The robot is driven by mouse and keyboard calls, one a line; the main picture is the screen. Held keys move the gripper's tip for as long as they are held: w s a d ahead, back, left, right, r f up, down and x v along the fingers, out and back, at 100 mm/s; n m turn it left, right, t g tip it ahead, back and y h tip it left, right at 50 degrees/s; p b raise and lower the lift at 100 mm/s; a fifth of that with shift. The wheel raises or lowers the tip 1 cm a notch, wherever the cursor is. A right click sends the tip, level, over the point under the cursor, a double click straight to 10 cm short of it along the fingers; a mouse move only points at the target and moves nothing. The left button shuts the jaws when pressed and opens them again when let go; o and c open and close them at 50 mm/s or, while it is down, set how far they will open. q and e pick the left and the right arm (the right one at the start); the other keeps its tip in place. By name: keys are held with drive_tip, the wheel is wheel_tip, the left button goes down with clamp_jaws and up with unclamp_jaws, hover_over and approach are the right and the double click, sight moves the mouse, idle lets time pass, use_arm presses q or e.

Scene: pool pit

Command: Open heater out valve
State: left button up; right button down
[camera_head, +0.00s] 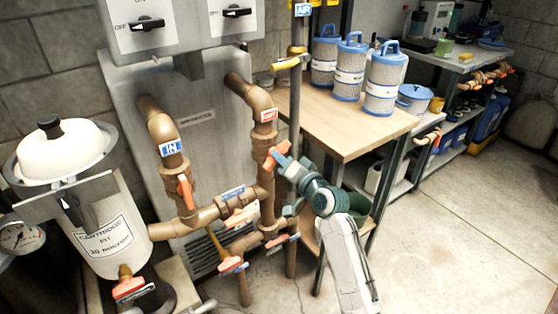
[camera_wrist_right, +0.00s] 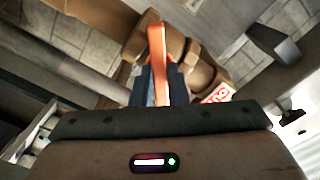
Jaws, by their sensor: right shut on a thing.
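The heater out valve sits on the right copper pipe (camera_head: 262,101) of the heater, just below a red label (camera_head: 268,115). Its orange lever handle (camera_head: 277,153) slants up to the right, away from the pipe. My right gripper (camera_head: 283,161) comes in from the lower right and is shut on this handle. In the right wrist view the orange handle (camera_wrist_right: 157,48) stands up between the two dark fingers (camera_wrist_right: 158,88), with the brown valve body behind it. My left gripper is not in view.
A grey vertical pipe (camera_head: 294,105) stands close to my right gripper. Other orange-handled valves (camera_head: 185,190) are on the pipes to the left and below. A wooden table (camera_head: 345,125) with blue-topped filter cartridges (camera_head: 384,80) stands behind. The floor at the right is clear.

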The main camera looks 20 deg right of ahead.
use_arm(q)
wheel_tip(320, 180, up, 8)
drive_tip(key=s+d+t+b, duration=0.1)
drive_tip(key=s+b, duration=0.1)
drive_tip(key=b, duration=0.1)
use_arm(e)
drive_tip(key=n+b, duration=0.4)
drive_tip(key=n, duration=0.6)
drive_tip(key=shift+f, duration=0.2)
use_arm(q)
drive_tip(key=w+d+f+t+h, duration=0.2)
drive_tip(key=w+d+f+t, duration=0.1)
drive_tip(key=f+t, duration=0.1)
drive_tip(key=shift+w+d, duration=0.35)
use_arm(e)
drive_tip(key=c, duration=1.3)
unclamp_jaws()
drive_tip(key=shift+r, duration=0.15)
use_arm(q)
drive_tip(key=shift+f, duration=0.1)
use_arm(e)
drive_tip(key=shift+s, duration=0.1)
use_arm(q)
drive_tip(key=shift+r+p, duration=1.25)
use_arm(e)
drive_tip(key=shift+v, duration=3.4)
